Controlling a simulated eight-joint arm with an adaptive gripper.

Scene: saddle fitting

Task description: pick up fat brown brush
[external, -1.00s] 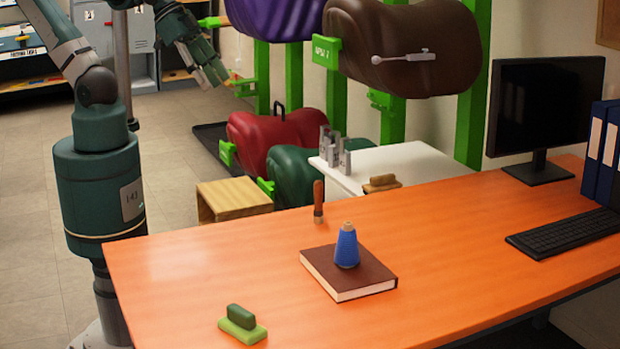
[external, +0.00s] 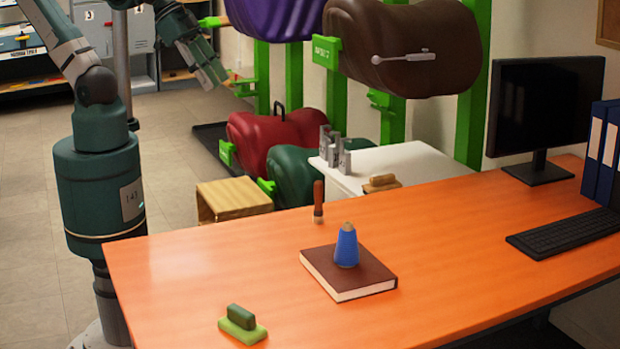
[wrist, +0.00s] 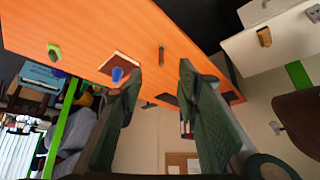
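A fat brown brush (external: 381,182) lies on the white cabinet's near edge, just behind the orange desk. It also shows in the wrist view (wrist: 264,37) at upper right, on the white top. My gripper (external: 214,78) is raised at upper left in the external view, well away from the brush. In the wrist view its two fingers (wrist: 158,72) are spread apart with nothing between them.
The orange desk (external: 450,230) holds an upright brown-handled tool (external: 318,201), a blue cone (external: 346,248) on a brown book (external: 375,275), a green brush (external: 242,322), a keyboard and a monitor (external: 545,110). Grey metal pieces (external: 333,147) stand on the white cabinet (external: 400,160). Saddles hang behind.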

